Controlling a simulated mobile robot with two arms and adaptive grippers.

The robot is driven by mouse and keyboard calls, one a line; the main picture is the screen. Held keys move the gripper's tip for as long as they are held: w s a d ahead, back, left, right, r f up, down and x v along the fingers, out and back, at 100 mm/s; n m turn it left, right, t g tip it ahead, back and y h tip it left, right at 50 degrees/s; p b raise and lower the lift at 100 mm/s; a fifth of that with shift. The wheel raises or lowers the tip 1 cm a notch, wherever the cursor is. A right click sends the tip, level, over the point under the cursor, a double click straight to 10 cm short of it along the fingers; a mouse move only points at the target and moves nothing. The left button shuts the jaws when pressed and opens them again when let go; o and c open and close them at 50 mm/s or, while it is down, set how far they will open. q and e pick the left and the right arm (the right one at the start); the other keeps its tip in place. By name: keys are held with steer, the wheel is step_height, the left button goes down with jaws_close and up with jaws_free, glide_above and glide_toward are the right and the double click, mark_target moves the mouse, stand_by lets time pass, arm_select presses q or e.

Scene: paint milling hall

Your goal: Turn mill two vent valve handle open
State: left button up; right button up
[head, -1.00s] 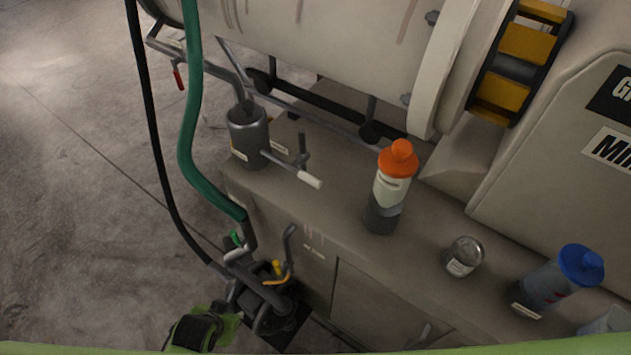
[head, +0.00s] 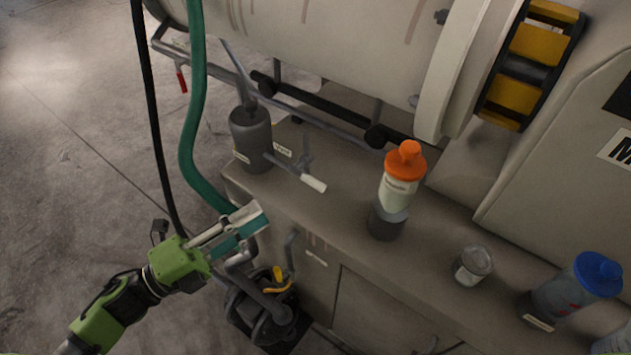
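A grey vented pot (head: 251,138) stands on the back left of the grey cabinet top, fed by a pipe from above. My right gripper is out of view.
An orange-capped bottle (head: 398,190), a glass jar (head: 473,265) and a blue-capped bottle (head: 575,288) stand on the cabinet top (head: 345,215). A green hose (head: 190,120) and a black cable (head: 152,120) hang at left. A pump with a yellow handle (head: 279,277) sits below. A red handle (head: 181,81) is at upper left.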

mark_target(316, 181)
arm_select(q)
steer(key=shift+m, duration=0.3)
steer(key=p+x, duration=0.1)
steer(key=x, duration=0.3)
steer(key=p+x, duration=0.1)
steer(key=x, duration=0.4)
steer(key=s+x, duration=0.1)
steer(key=x, duration=0.3)
steer(key=shift+w+d+r+p, duration=0.25)
steer(key=shift+d+p, duration=0.15)
steer(key=shift+d, duration=0.1)
steer(key=shift+c, duration=0.3)
jaws_close()
